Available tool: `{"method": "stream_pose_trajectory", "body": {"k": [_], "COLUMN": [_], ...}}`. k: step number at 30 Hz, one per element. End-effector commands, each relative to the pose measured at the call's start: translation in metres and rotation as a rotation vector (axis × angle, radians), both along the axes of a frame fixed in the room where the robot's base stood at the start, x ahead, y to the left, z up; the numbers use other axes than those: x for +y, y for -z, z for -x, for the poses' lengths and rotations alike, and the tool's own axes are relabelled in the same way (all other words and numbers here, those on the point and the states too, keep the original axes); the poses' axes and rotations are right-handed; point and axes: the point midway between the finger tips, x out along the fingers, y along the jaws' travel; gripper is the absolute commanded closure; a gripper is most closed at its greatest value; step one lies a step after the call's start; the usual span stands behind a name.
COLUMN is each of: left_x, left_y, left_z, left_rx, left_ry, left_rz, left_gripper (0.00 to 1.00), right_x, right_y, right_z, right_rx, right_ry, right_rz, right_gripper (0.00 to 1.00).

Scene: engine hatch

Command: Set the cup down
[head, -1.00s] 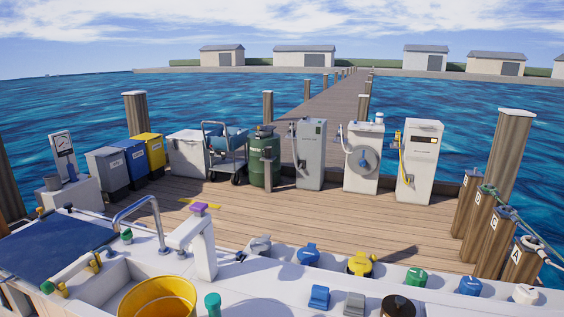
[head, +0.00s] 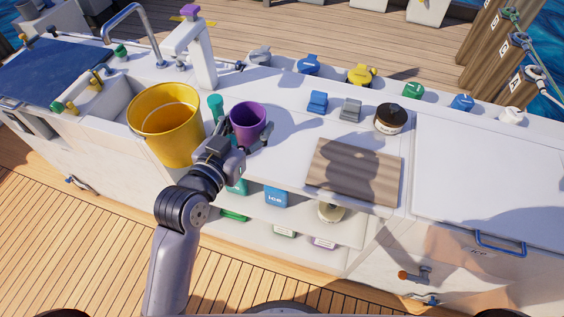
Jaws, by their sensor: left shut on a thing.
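A purple cup (head: 247,122) stands upright in my left gripper (head: 248,141), over the white counter (head: 288,157). The gripper is shut on the cup, with fingers at its lower front and right side. I cannot tell whether the cup's base touches the counter. My left arm reaches up from the bottom left. My right gripper is out of view.
A yellow bucket (head: 166,138) stands left of the cup, with a green bottle (head: 215,106) between them. A wooden board (head: 354,172) lies to the right, near a dark round jar (head: 390,119). Blue (head: 318,102) and grey (head: 351,109) blocks sit behind. Clear counter lies between cup and board.

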Motion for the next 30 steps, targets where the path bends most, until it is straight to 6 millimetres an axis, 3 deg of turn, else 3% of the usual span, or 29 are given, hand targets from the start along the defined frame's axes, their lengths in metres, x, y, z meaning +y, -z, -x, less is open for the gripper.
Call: {"method": "stream_pose_trajectory", "body": {"k": [3, 9, 21, 26, 30], "left_x": [-0.029, -0.059, -0.067, -0.067, -0.067], "left_y": [-0.019, -0.037, -0.043, -0.03, 0.003], "left_z": [-0.023, -0.04, -0.043, -0.043, -0.043], "left_rx": [-0.008, -0.003, 0.0, 0.005, 0.009], "left_ry": [0.118, 0.25, 0.29, 0.291, 0.289], "left_rz": [-0.003, -0.001, 0.002, 0.002, 0.002], "left_gripper": [0.73, 0.73, 0.73, 0.73, 0.73], "right_x": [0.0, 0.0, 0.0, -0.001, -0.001], "right_y": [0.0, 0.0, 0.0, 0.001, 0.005], "right_z": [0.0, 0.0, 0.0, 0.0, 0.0], "right_rx": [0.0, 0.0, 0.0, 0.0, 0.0], "right_ry": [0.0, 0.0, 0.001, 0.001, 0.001], "right_rz": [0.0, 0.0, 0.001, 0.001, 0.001], "right_gripper": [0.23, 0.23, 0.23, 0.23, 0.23]}}
